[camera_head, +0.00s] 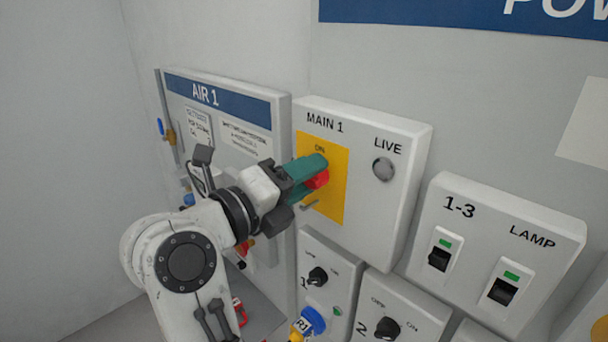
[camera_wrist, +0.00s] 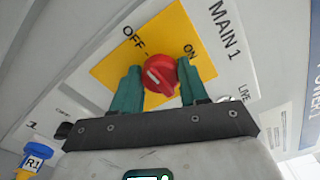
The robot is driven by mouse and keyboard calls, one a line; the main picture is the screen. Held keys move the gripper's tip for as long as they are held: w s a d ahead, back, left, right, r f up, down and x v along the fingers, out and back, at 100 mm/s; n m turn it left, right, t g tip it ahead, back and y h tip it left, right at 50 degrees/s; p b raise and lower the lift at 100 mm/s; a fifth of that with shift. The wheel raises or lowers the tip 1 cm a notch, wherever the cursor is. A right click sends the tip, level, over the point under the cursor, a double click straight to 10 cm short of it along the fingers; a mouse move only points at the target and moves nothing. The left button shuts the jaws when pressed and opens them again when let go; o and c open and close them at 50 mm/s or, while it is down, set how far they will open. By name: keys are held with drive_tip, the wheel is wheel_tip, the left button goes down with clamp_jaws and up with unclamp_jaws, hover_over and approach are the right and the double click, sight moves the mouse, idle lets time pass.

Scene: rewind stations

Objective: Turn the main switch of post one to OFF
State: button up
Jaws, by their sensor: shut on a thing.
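The main switch is a red rotary knob (camera_head: 319,179) on a yellow plate (camera_head: 333,190) of the white MAIN 1 box (camera_head: 385,222). In the wrist view, the red knob (camera_wrist: 163,76) sits between the green fingers of my gripper (camera_wrist: 160,73), which is shut on it. OFF and ON are printed on the yellow plate (camera_wrist: 165,38) beyond the knob. A white mark shows on the knob; I cannot tell surely which label it points to. In the head view, my gripper (camera_head: 316,170) hides much of the knob.
The LIVE lamp (camera_head: 383,168) looks grey and unlit. The AIR 1 panel (camera_head: 268,130) is at left, behind my arm. Small boxes with black knobs (camera_head: 317,277) and a blue-yellow R1 tag (camera_head: 311,321) sit below. The 1-3 LAMP box (camera_head: 540,250) is at right.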

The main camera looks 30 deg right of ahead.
drive_tip(key=shift+w+a+r, duration=0.1)
drive_tip(key=o, duration=1.1)
drive_tip(key=shift+c, duration=0.2)
drive_tip(key=b+v, duration=0.3)
drive_tip(key=v, duration=0.7)
drive_tip(key=shift+a+b, duration=0.35)
drive_tip(key=shift+b, duration=0.05)
